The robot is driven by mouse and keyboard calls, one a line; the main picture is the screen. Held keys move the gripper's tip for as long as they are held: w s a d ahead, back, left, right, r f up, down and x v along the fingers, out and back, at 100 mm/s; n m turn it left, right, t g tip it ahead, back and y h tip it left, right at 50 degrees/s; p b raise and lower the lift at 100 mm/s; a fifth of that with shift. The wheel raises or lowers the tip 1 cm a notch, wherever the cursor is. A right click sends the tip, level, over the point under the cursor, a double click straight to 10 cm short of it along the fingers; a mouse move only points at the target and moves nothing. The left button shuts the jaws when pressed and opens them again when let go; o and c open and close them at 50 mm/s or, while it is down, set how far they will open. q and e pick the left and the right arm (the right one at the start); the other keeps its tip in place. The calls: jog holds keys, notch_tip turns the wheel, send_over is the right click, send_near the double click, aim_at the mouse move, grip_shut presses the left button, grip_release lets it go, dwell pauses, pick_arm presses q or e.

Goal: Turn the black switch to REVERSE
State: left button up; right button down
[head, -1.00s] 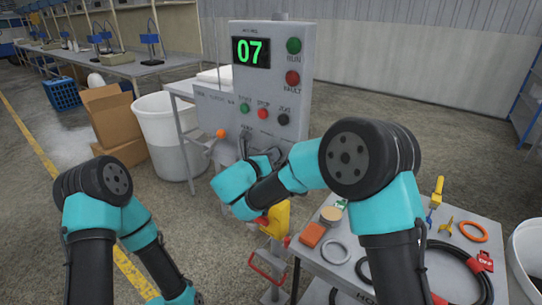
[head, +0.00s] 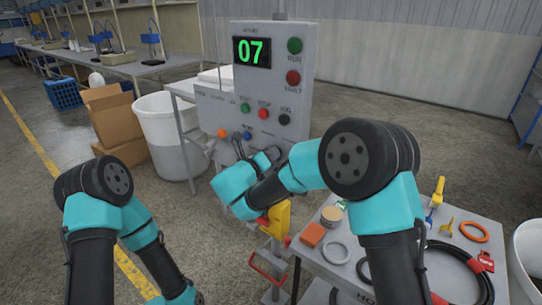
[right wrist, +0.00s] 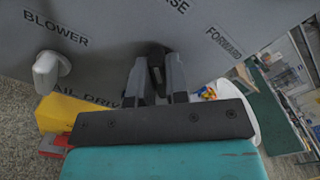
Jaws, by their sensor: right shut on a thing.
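The black switch (right wrist: 156,56) is on the grey panel face in the right wrist view. My right gripper (right wrist: 157,72) is shut on it, one finger on each side. A label ending in "SE" is above the switch and FORWARD is to its upper right. The fingers hide much of the switch, so I cannot tell exactly where it points. In the head view my right gripper (head: 254,156) is at the lower front of the grey control panel (head: 215,60), and my arm hides the switch there. My left gripper is out of view below the frame.
A pale knob (right wrist: 47,70) sits under BLOWER, left of my fingers. An orange knob (head: 222,132) and a blue one (head: 247,135) are on the panel. A yellow part (head: 279,218) is below my right wrist. A tool cart (head: 400,235) stands at right.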

jog(key=c, duration=1.1)
grip_release()
jog(key=shift+s+a, duration=0.1)
jog(key=v, duration=1.7)
jog(key=shift+s, duration=0.1)
